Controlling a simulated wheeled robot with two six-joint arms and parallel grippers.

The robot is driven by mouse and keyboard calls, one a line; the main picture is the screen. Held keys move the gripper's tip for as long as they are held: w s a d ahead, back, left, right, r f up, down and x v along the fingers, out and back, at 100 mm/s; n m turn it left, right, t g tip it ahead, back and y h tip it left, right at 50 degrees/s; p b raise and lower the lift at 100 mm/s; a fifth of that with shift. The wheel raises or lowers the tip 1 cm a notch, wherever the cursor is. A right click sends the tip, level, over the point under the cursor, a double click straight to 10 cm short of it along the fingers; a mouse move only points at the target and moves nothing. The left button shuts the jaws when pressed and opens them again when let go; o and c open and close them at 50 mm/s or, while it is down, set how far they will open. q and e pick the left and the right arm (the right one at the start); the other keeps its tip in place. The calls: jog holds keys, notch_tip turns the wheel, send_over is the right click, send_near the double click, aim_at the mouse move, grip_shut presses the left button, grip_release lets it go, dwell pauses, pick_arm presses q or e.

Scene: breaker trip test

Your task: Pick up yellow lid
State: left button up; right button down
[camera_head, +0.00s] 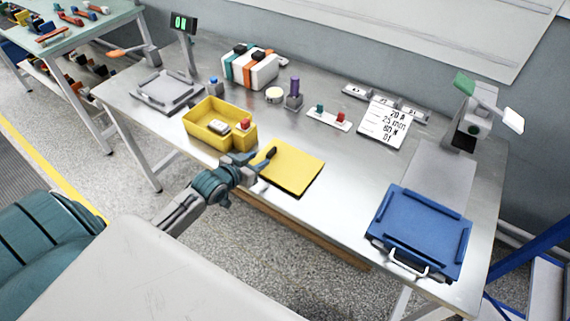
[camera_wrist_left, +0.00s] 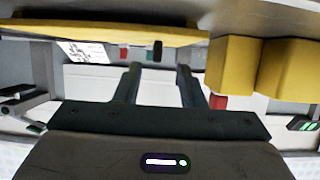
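The yellow lid (camera_head: 292,172) lies flat near the front edge of the metal table. In the left wrist view its edge (camera_wrist_left: 110,32) shows as a long slab across the top. My left gripper (camera_head: 268,155) is at the lid's left edge, close to it. In the left wrist view, its two fingers (camera_wrist_left: 157,75) stand apart with nothing visible between them. I cannot tell whether a finger touches the lid. My right gripper is not in view.
A yellow bin (camera_head: 205,113) stands just left of the lid, close to my left gripper; it holds small parts. A blue tray (camera_head: 419,230) with a handle lies at the right.

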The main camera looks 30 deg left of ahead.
aim_at(266, 156)
pick_arm(q)
jog(key=p+x, duration=0.1)
jog(key=x, duration=0.4)
jog(key=shift+w+d+f, duration=0.15)
jog(key=shift+w+d, duration=0.05)
jog(key=shift+w, duration=0.1)
grip_shut()
